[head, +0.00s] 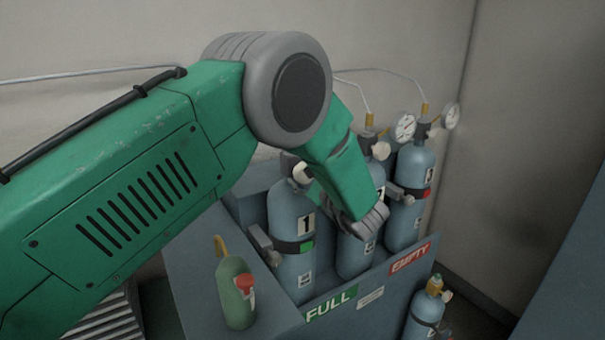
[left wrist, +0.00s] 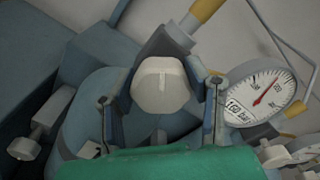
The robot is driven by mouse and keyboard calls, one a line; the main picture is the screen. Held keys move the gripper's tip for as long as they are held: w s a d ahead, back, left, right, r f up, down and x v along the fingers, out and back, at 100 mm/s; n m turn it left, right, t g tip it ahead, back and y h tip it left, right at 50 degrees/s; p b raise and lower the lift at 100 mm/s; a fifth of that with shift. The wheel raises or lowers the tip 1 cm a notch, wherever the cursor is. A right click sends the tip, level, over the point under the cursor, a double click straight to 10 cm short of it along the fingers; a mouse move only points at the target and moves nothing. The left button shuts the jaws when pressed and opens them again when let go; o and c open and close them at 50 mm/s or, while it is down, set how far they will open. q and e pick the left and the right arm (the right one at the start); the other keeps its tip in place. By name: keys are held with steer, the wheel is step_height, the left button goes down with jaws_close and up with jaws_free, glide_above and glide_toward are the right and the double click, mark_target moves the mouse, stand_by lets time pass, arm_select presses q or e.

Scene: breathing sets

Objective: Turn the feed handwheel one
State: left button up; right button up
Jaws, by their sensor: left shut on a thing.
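Gas cylinder 1 (head: 290,245) stands upright at the left of a blue rack, with a "1" label and a green tag. Its pale feed handwheel shows in the left wrist view (left wrist: 161,86) as a rounded knob with a notch line. My left gripper (left wrist: 162,102) has a finger on each side of this handwheel and is shut on it. My right gripper is not in view.
More blue cylinders (head: 408,195) stand close on the right in the rack, with pressure gauges (head: 405,127) and thin pipes. One gauge (left wrist: 262,92) is close beside the handwheel. A green cylinder (head: 235,300) stands at the front left. FULL (head: 331,304) and EMPTY (head: 410,257) signs mark the rack front.

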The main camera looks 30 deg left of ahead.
arm_select(q)
steer(key=shift+s+d+f+m, duration=0.1)
steer(key=shift+d+f+m, duration=0.1)
steer(key=shift+f+m, duration=0.4)
steer(key=shift+r+m, duration=0.15)
steer(key=shift+m, duration=0.15)
steer(key=o, duration=1.2)
steer(key=shift+w+r, duration=0.15)
steer(key=shift+w, duration=0.1)
steer(key=shift+s+d+r, duration=0.1)
steer(key=shift+s+d, duration=0.2)
steer(key=shift+d, duration=0.15)
steer(key=v, duration=1.1)
steer(key=shift+d, duration=0.1)
